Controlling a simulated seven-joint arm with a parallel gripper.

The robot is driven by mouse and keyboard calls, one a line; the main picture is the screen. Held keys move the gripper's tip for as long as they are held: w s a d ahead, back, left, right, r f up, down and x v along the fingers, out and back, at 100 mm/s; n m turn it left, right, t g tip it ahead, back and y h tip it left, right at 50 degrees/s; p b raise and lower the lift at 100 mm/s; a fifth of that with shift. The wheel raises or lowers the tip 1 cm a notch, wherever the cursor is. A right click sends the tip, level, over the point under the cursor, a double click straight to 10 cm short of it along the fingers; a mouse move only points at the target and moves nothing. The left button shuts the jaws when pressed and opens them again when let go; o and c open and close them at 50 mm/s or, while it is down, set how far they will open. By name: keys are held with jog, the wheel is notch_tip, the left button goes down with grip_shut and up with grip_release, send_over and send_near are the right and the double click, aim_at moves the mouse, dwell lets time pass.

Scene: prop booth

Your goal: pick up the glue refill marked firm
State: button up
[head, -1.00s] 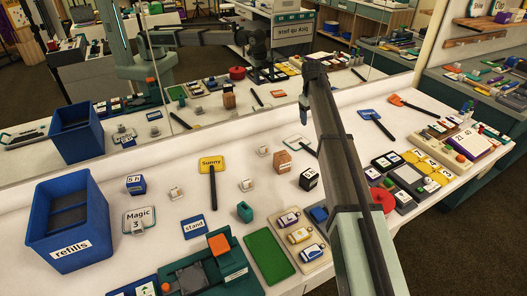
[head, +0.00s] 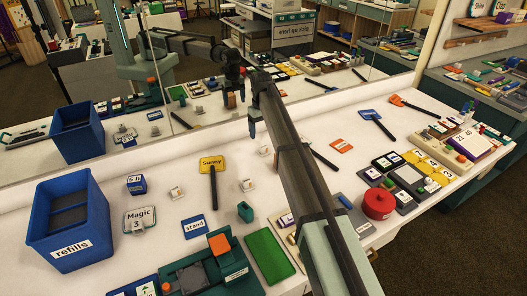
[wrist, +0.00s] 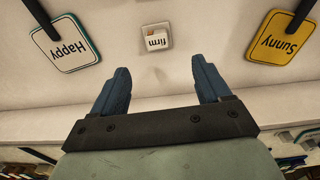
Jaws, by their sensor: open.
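The glue refill marked firm (wrist: 156,39) is a small white block with an orange patch and a printed label. In the wrist view it sits on the white table, beyond and between my fingertips, apart from them. In the head view a small white block beside my arm (head: 264,150) appears to be it; its label is too small to read there. My gripper (wrist: 160,72) is open, with both blue fingers spread and nothing between them. In the head view my gripper (head: 252,130) hangs above the table's back part, just left of that block.
A Happy paddle (wrist: 66,48) and a yellow Sunny paddle (wrist: 277,40) flank the refill in the wrist view. Other small white blocks (head: 247,185) stand nearby. A blue refills bin (head: 68,250) is at left. A mirror (head: 200,100) runs along the back edge.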

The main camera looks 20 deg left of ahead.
aim_at(263, 146)
notch_tip(263, 146, down, 3)
jog(key=shift+f, duration=0.1)
jog(key=shift+s+d+f, duration=0.1)
jog(key=shift+d+f, duration=0.05)
jog(key=shift+f, duration=1.15)
jog(key=shift+s+d+f, duration=0.1)
jog(key=shift+d+f, duration=0.05)
jog(key=shift+f, duration=1.15)
jog(key=shift+c, duration=0.3)
jog(key=c, duration=1.1)
